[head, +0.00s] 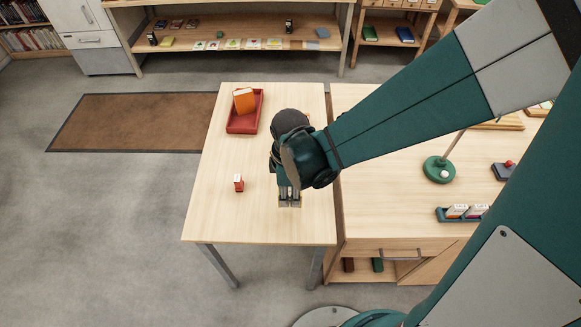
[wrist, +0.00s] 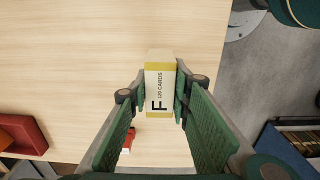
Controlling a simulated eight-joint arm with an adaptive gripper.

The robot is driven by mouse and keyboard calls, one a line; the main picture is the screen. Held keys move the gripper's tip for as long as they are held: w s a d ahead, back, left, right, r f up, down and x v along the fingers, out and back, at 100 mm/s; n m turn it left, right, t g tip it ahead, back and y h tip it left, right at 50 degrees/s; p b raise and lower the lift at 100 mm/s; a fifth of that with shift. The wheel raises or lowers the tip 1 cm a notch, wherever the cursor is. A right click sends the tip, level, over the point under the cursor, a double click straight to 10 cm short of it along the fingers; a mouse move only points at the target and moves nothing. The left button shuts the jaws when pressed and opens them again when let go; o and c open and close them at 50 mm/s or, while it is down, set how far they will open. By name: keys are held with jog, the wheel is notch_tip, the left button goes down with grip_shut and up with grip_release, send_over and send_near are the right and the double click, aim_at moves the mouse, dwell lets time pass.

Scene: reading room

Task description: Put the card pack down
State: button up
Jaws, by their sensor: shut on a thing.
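The card pack (wrist: 160,95) is a white and yellow box marked "F 120 CARDS". My gripper (wrist: 161,90) is shut on it, with one finger on each long side. In the head view my gripper (head: 289,192) points down over the front right part of the light wooden table (head: 220,220). Only a little of the card pack (head: 289,204) shows there below the fingertips. I cannot tell whether its underside touches the table.
A small red and white box (head: 239,183) stands left of my gripper. A red tray (head: 233,127) holding an orange box (head: 244,101) sits at the table's back left. A wooden desk (head: 390,220) adjoins on the right. The table's front left is clear.

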aim_at(290, 200)
jog(key=shift+f+b, duration=0.35)
jog(key=shift+f, duration=1.6)
jog(key=shift+f, duration=0.2)
jog(key=o, duration=0.9)
jog(key=shift+r, duration=0.3)
jog(key=shift+r+p, duration=1.15)
jog(key=shift+r, duration=4.75)
jog(key=shift+r, duration=0.1)
